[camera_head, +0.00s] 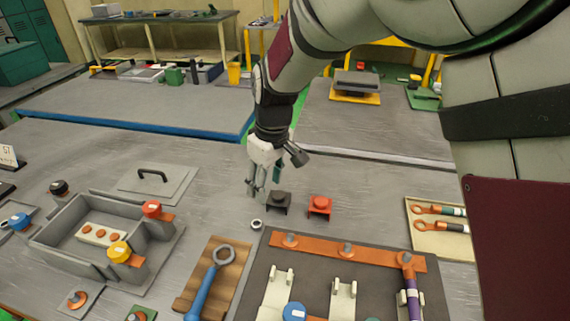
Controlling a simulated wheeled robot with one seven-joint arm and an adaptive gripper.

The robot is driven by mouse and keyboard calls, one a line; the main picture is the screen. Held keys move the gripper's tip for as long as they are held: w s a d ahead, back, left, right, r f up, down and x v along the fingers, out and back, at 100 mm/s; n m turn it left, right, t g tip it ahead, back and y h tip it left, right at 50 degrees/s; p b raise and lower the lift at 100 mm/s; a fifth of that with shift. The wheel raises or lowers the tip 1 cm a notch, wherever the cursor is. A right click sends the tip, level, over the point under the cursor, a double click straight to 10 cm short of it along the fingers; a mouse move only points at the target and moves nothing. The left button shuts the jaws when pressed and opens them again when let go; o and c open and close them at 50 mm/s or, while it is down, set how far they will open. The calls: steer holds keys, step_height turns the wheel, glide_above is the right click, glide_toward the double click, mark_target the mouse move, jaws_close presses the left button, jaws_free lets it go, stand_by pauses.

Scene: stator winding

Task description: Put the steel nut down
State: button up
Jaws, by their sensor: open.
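The steel nut (256,224) is a small grey ring lying on the grey workbench (215,188), just left of the dark board's top corner. My gripper (254,191) points down above the bench, a little behind the nut in the picture. Its fingers are open, and I see nothing between them. The nut appears apart from the fingertips.
A black block (279,202) and a red block (319,206) stand right of my gripper. A dark board (258,262) with a copper bar (325,250) lies in front. A blue-handled ring wrench (204,284) lies on wood. A grey box (70,250) stands left.

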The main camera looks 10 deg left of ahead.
steer(key=a+f, duration=0.2)
glide_above(257, 220)
steer(key=s+d, duration=0.1)
steer(key=s, duration=0.1)
steer(key=shift+n, duration=0.4)
step_height(257, 220, down, 8)
steer(key=shift+d+r+p, duration=0.1)
steer(key=shift+r+p, duration=0.1)
steer(key=shift+p, duration=0.15)
steer(key=shift+w+a+f+p, duration=0.1)
steer(key=shift+f+p, duration=0.05)
steer(key=shift+f, duration=0.85)
steer(key=shift+w+a+f+p, duration=0.1)
steer(key=shift+w+a+f, duration=0.05)
steer(key=shift+f, duration=0.8)
steer(key=shift+w+a+f+p, duration=0.1)
steer(key=shift+f+p, duration=0.05)
steer(key=shift+f, duration=0.85)
jaws_close()
